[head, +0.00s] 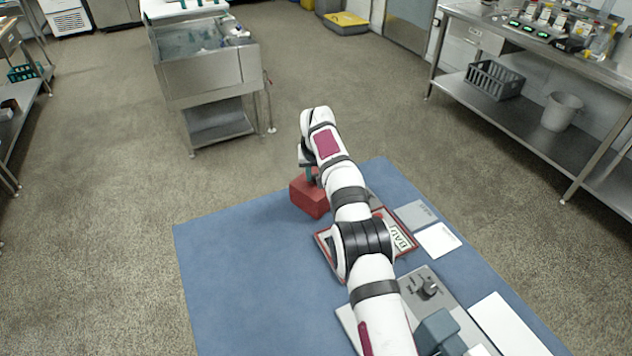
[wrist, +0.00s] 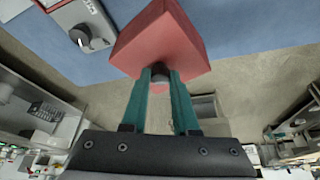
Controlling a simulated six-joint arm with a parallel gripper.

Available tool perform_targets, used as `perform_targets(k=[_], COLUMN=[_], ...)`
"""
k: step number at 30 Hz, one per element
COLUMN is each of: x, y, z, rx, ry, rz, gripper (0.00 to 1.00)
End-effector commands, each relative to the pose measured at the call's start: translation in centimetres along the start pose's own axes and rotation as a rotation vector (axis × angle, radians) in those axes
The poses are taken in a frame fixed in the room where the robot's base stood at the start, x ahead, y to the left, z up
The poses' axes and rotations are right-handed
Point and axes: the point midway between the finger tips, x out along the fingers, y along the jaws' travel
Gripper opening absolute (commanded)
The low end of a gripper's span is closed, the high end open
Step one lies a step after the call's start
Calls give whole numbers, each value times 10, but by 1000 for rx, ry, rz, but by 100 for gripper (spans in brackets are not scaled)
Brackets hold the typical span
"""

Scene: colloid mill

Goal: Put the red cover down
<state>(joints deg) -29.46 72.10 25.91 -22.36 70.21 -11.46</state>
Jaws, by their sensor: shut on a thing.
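The red cover (head: 309,198) is a red block-shaped piece near the far edge of the blue mat in the head view. In the wrist view the red cover (wrist: 160,38) fills the top middle, with a dark grey knob on the side facing me. My gripper (head: 312,176) is above the cover in the head view, partly hidden by my arm. In the wrist view the teal fingers of my gripper (wrist: 162,78) are closed on the cover's knob. I cannot tell whether the cover touches the mat or hangs just above it.
The blue mat (head: 235,270) has free room at left. A red-framed lettered panel (head: 403,240), a grey plate (head: 415,214) and a white card (head: 437,240) lie right of the cover. A grey panel with a dark knob (head: 427,288) is nearer. A steel sink (head: 210,75) stands beyond.

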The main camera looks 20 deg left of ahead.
Motion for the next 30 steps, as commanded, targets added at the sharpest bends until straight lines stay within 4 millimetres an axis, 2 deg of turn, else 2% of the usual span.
perform_targets(k=[1,4,14,15,19,20,30], x=[10,22,26,27,26,26,20], y=[0,0,1,1,1,1,1], z=[5,10,11,11,11,11,9], rx=[0,0,0,0,0,0,0], ry=[-4,-1,1,1,1,1,2], rz=[1,0,0,0,0,0,0], gripper=[0,0,0,32,55,58,58])
